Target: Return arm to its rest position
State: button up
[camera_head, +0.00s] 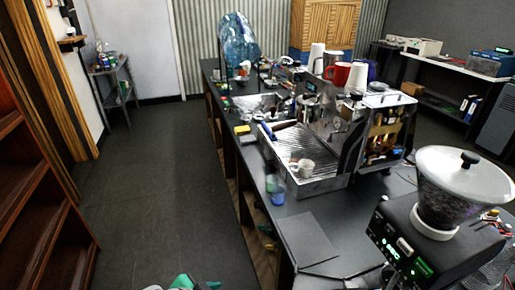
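My gripper is not in view, so I cannot see whether it is open or shut. A small green and white piece shows at the bottom edge; I cannot tell whether it is part of my arm. The silver espresso machine (336,122) stands on the long black counter (264,222), with its side open and inner parts showing. A small light cup (305,168) sits on its drip tray (290,147). Cups and a red mug stand on top.
A grinder (418,240) with a clear hopper stands at the counter's near right. A blue cup (277,194) is near the counter's left edge. A wooden shelf (40,210) stands at the left. The floor (165,190) between shelf and counter is clear.

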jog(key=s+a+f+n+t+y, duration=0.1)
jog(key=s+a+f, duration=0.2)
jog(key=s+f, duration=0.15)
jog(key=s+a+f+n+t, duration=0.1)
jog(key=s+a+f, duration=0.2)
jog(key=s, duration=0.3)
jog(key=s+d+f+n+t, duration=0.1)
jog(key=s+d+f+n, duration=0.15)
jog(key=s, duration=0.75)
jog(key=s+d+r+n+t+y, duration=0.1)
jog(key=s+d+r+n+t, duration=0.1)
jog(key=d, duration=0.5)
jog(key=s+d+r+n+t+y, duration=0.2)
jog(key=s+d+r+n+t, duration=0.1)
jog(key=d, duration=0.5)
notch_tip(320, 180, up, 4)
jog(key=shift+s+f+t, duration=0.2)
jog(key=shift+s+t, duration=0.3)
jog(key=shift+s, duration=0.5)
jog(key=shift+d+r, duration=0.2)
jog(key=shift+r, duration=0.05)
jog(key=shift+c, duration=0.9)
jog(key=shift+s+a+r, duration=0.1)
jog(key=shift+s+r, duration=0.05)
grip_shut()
